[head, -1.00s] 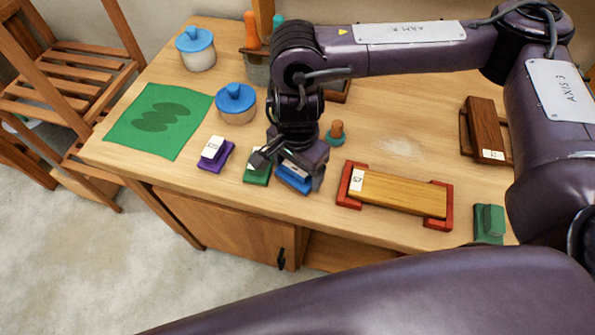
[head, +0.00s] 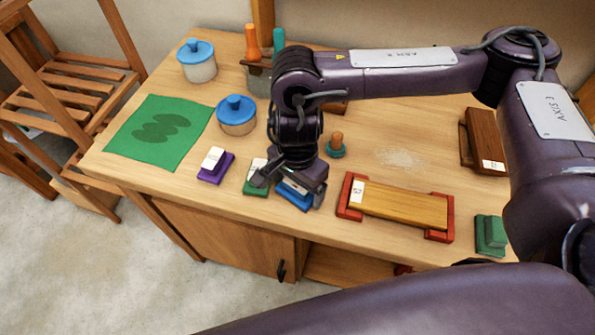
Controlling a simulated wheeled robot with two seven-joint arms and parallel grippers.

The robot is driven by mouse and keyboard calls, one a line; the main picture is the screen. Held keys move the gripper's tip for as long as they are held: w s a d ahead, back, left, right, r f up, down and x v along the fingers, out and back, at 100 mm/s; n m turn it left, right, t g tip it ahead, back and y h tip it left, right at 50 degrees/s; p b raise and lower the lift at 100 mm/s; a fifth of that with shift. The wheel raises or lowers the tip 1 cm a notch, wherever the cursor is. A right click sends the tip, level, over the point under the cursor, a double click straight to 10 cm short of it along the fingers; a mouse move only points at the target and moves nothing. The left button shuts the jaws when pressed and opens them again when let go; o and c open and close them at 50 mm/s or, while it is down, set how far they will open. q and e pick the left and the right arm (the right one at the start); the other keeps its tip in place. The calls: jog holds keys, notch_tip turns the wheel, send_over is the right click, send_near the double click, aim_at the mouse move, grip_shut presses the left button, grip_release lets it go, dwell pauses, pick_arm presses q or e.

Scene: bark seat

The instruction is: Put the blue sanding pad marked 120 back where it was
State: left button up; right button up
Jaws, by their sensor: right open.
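A blue sanding pad (head: 294,198) lies on the workbench near its front edge, between a green pad (head: 255,184) and a wooden block in red end holders. Its white label is mostly covered, so I cannot read the number. My right gripper (head: 291,189) points down over the blue pad with its jaws open. One finger is on the pad's left, by the green pad, and the other on its right. I cannot tell whether the fingers touch it. My left gripper is out of view.
A purple pad (head: 215,167) lies to the left. The wooden block (head: 400,206) in red holders lies to the right, with a green block (head: 490,236) beyond it. Blue-lidded pots (head: 236,114) and a green sheet (head: 158,132) stand farther back and left.

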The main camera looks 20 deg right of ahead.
notch_tip(320, 180, up, 12)
dwell(0.5)
dwell(0.4)
